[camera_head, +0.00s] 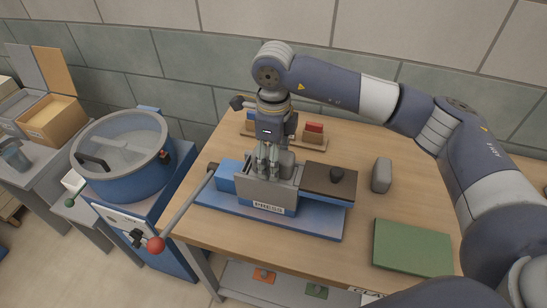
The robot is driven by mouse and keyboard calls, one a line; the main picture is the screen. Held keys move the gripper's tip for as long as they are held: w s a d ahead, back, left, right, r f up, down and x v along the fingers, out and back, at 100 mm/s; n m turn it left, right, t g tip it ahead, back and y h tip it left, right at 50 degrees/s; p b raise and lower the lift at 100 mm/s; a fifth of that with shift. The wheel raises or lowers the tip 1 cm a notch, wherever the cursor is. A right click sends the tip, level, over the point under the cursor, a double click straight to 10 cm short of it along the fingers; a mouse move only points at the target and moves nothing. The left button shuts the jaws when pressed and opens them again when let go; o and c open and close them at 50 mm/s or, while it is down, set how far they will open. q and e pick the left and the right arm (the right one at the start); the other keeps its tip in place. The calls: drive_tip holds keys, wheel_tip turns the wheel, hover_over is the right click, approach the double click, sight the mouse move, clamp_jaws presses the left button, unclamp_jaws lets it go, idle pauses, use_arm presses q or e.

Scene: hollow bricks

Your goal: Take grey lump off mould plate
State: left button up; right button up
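A press labelled PRESS (268,206) stands on a blue base on the wooden table, with a grey block-shaped mould body. My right gripper (268,170) points down over the top of this grey body. Its fingers look close together, and I cannot tell whether anything is between them. A small grey rounded piece (287,163) shows just behind and right of the fingers; I cannot tell whether it is the lump or part of the press. Another grey lump-like block (381,175) stands on the table right of the press. My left gripper is not in view.
A long lever with a red ball (155,244) sticks out front left. A green mat (412,247) lies front right. Small red and blue blocks stand behind. A blue drum (122,172) stands left.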

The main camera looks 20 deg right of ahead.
drive_tip(key=shift+c, duration=0.6)
clamp_jaws()
drive_tip(key=shift+r, duration=0.1)
